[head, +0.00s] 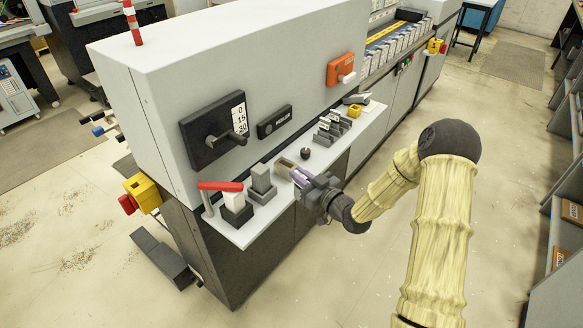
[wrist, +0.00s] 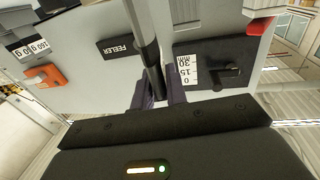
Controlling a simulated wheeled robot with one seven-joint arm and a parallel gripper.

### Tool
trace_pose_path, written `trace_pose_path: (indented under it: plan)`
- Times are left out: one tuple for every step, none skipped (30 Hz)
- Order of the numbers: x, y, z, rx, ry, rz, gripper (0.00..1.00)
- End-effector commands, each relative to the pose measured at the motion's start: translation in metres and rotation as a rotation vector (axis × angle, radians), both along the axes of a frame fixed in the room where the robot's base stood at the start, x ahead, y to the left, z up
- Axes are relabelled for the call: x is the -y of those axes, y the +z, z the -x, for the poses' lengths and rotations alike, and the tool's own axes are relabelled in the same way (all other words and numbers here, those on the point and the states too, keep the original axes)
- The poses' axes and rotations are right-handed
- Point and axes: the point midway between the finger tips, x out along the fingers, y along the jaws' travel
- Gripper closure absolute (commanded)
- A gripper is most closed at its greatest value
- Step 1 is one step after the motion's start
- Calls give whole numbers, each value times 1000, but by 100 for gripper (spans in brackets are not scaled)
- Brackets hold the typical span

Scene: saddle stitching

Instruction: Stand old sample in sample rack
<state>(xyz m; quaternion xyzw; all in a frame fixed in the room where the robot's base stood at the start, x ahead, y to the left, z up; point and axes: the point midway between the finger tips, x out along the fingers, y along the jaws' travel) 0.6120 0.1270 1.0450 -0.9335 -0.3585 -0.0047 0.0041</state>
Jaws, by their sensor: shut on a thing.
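In the wrist view the fingers (wrist: 160,95) pinch a narrow dark piece (wrist: 148,50), seen nearly edge-on, which sticks out past the fingertips. Whether it touches the shelf I cannot tell. What looks like the sample rack (head: 333,127), a grey holder with several upright dividers, stands on the shelf, up and right of my gripper, apart from it.
A grey block on a dark base (head: 262,183) and a red-handled tool (head: 221,187) stand left of my gripper. A black knob (head: 306,153) lies between gripper and rack. Beyond the rack are a yellow item (head: 354,110) and a dark tool (head: 357,98). The machine's front wall (head: 250,90) rises behind.

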Motion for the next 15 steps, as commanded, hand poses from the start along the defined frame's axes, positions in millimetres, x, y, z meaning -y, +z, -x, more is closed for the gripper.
trace_pose_path:
  plan:
    - [6,-7,1,-4,-21,-3,100]
    - [9,-10,1,-4,-33,-3,100]
    - [12,-15,2,-4,-47,-4,100]
    - [15,-18,3,-3,-60,-5,100]
    - [18,-22,4,-3,-73,-6,100]
    - [21,-27,5,-4,-89,-6,100]
    - [24,-30,6,-4,-102,-6,100]
    - [27,-34,7,-4,-117,-8,100]
    - [32,-40,9,-4,-139,-8,100]
    - [35,-44,10,-3,-154,-7,100]
    - [38,-49,12,-4,-173,-9,100]
    - [44,-56,14,-5,-200,-11,100]
    - [47,-61,16,-5,-220,-11,100]
    - [52,-67,18,-5,-245,-10,100]
    - [59,-75,21,-5,-281,-12,100]
